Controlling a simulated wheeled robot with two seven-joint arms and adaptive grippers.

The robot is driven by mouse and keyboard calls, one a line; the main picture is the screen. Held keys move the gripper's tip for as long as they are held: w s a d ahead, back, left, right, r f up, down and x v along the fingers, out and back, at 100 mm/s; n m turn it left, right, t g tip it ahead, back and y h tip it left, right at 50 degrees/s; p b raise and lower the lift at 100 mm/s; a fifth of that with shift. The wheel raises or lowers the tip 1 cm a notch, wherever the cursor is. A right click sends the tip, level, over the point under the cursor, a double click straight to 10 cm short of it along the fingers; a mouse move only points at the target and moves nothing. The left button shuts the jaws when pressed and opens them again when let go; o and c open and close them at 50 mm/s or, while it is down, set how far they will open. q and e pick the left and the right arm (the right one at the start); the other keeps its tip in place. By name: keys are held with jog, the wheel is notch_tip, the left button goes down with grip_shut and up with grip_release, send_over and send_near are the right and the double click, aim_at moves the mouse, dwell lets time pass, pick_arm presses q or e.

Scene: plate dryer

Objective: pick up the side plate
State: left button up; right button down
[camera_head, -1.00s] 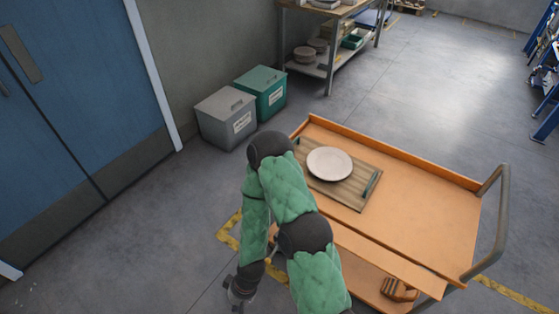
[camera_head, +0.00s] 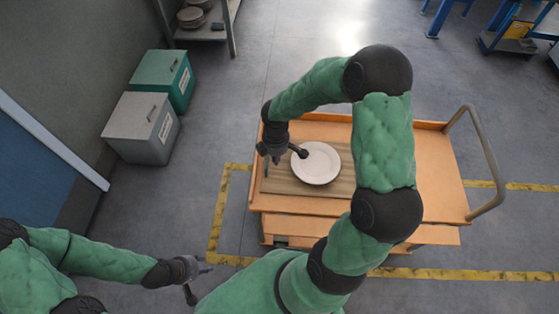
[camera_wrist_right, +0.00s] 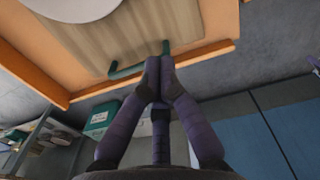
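The side plate (camera_head: 316,163) is a round white plate lying flat on a wooden tray (camera_head: 340,187) on the orange cart. In the right wrist view, part of the plate (camera_wrist_right: 75,6) shows at the top left, cut by the frame edge. My right gripper (camera_head: 271,158) hangs over the tray's left end, left of the plate and apart from it. In the right wrist view its fingertips (camera_wrist_right: 159,62) meet in front of the tray's green handle (camera_wrist_right: 125,70), with nothing seen between them. My left gripper (camera_head: 207,267) is low at the left, off the cart; its fingers are too small to read.
The orange cart (camera_head: 440,180) has a raised rim and a grey push handle (camera_head: 489,165) at right. A grey bin (camera_head: 142,128) and a green bin (camera_head: 163,78) stand at left. A shelf (camera_head: 205,33) is behind. Floor between bins and cart is clear.

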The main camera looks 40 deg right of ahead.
aim_at(302, 172)
notch_tip(302, 172, down, 10)
jog(key=b, duration=0.3)
jog(key=shift+f+b, duration=0.25)
jog(key=shift+b, duration=0.05)
jog(key=shift+s+d+r, duration=0.15)
jog(key=shift+s+d, duration=0.15)
jog(key=shift+d, duration=0.35)
jog(key=shift+s+d+r, duration=0.15)
jog(key=shift+s+d, duration=0.1)
jog(key=shift+d, duration=0.35)
jog(key=shift+s+d, duration=0.4)
jog(key=shift+d, duration=0.1)
jog(key=s+d, duration=0.1)
jog(key=d, duration=0.1)
jog(key=s+d+p, duration=0.1)
jog(key=d, duration=0.1)
jog(key=shift+s+r+p, duration=0.15)
jog(key=shift+p, duration=0.15)
jog(key=shift+s+d, duration=0.2)
jog(key=shift+d, duration=0.15)
